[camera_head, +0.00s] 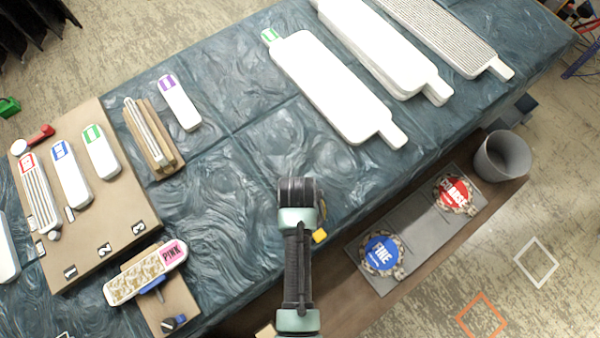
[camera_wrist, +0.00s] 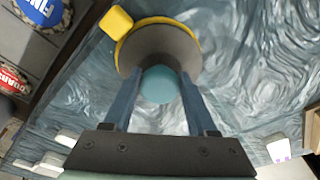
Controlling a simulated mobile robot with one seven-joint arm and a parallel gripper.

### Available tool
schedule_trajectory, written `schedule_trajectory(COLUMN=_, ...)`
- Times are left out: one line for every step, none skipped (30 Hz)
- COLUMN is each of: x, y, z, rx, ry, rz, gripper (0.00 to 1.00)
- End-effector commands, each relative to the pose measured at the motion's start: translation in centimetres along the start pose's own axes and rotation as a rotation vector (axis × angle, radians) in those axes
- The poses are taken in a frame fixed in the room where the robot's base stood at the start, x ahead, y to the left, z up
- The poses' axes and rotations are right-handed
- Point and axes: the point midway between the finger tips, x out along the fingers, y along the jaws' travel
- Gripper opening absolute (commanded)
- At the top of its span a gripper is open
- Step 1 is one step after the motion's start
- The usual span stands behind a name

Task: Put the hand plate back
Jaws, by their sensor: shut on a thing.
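My gripper (camera_wrist: 160,78) is shut on a round plate (camera_wrist: 160,40) that I take for the hand plate. In the wrist view the plate has a grey-brown cone-like body, a yellow rim and a yellow tab. A rounded blue-grey knob (camera_wrist: 158,86) shows between the two fingers. In the head view my wrist hides most of the plate. Only its yellow tab (camera_head: 320,236) and a bit of rim show, near the front edge of the blue table cover. I cannot tell whether it touches the cover.
A grey mat (camera_head: 409,236) holds a blue FINE disc (camera_head: 381,255) and a red disc (camera_head: 454,194) beside a grey bin (camera_head: 502,157). White panels (camera_head: 335,88) lie at the back. A numbered board (camera_head: 120,212) stands left. The cover is clear around my gripper.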

Motion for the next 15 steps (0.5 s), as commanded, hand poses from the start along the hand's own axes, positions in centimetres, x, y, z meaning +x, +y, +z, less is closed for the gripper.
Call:
schedule_trajectory(x=0.3, y=0.0, z=0.1, rx=0.000, ry=0.000, rz=0.000, gripper=0.00)
schedule_trajectory(x=0.4, y=0.0, z=0.1, rx=0.000, ry=0.000, rz=0.000, gripper=0.00)
schedule_trajectory(x=0.5, y=0.0, z=0.1, rx=0.000, ry=-0.001, rz=0.000, gripper=0.00)
schedule_trajectory(x=0.6, y=0.0, z=0.2, rx=0.000, ry=-0.001, rz=0.000, gripper=0.00)
schedule_trajectory(x=0.7, y=0.0, z=0.2, rx=0.000, ry=-0.002, rz=0.000, gripper=0.00)
schedule_trajectory(x=0.8, y=0.0, z=0.3, rx=0.000, ry=-0.003, rz=0.000, gripper=0.00)
schedule_trajectory(x=0.9, y=0.0, z=0.3, rx=0.000, ry=-0.003, rz=0.000, gripper=0.00)
schedule_trajectory(x=1.0, y=0.0, z=0.3, rx=0.000, ry=-0.004, rz=0.001, gripper=0.00)
schedule_trajectory(x=1.1, y=0.0, z=0.4, rx=0.000, ry=-0.005, rz=0.001, gripper=0.00)
schedule_trajectory(x=1.2, y=0.1, z=0.4, rx=0.000, ry=-0.006, rz=0.001, gripper=0.00)
schedule_trajectory(x=1.3, y=0.1, z=0.5, rx=0.000, ry=-0.006, rz=0.001, gripper=0.00)
schedule_trajectory(x=1.4, y=0.1, z=0.5, rx=0.000, ry=-0.006, rz=0.001, gripper=0.00)
schedule_trajectory(x=1.5, y=0.1, z=0.5, rx=0.000, ry=-0.007, rz=0.001, gripper=0.00)
schedule_trajectory(x=1.5, y=0.1, z=0.6, rx=0.000, ry=-0.007, rz=0.001, gripper=0.00)
schedule_trajectory(x=1.6, y=0.1, z=0.6, rx=0.000, ry=-0.007, rz=0.001, gripper=0.00)
